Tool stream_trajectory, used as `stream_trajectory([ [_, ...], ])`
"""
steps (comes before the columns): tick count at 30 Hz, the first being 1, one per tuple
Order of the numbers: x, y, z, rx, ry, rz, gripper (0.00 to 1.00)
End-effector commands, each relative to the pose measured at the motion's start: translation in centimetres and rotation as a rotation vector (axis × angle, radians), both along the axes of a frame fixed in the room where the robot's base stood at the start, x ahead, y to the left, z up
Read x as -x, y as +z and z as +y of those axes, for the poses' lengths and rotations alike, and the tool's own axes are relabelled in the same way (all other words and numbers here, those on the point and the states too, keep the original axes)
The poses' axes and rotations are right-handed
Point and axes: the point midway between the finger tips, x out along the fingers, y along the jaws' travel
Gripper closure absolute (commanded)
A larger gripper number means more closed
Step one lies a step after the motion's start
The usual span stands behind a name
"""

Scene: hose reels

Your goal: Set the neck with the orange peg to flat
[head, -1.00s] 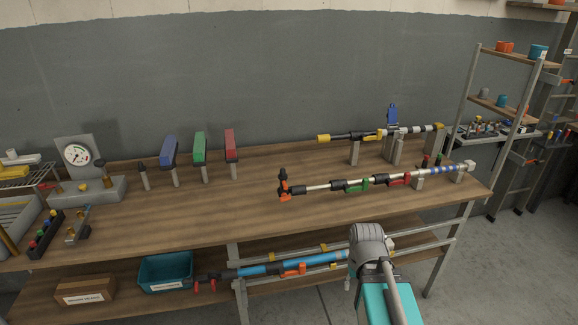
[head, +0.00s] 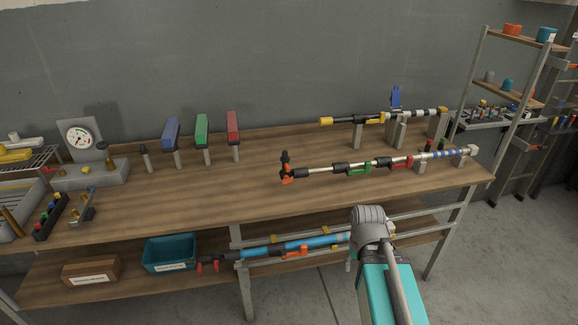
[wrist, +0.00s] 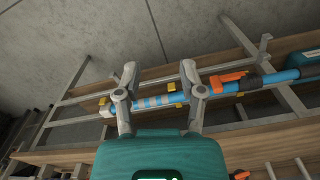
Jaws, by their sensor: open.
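On the tabletop, a silver pipe (head: 320,170) runs left to right. At its left end is a black neck (head: 285,157) standing upright, with an orange peg (head: 287,173) at its base. A blue pipe (head: 320,243) on the lower shelf level also carries an orange lever (head: 295,251), which shows in the wrist view (wrist: 228,78). My gripper (wrist: 158,72) is open and empty, its fingers spread over the striped end of the blue pipe (wrist: 178,98); contact cannot be told. In the head view my arm hides its fingers.
A pipe with a yellow tip (head: 326,121) lies behind the silver one. Blue, green (head: 202,130) and red handles stand on posts at the back. A teal bin (head: 170,254) and a wooden box (head: 91,269) sit on the lower shelf. The tabletop's front middle is clear.

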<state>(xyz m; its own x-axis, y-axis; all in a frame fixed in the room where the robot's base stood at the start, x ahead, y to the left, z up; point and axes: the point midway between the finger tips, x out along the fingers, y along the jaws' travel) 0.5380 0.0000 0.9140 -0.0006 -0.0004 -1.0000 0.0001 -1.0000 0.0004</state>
Motion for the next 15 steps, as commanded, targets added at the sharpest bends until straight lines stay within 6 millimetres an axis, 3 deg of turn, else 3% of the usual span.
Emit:
stream_trajectory([
  [10,-0.3,0.0,0.2,-0.009,0.003,-0.01,0.44],
  [15,-2.2,-0.1,1.7,-0.07,0.021,-0.074,0.44],
])
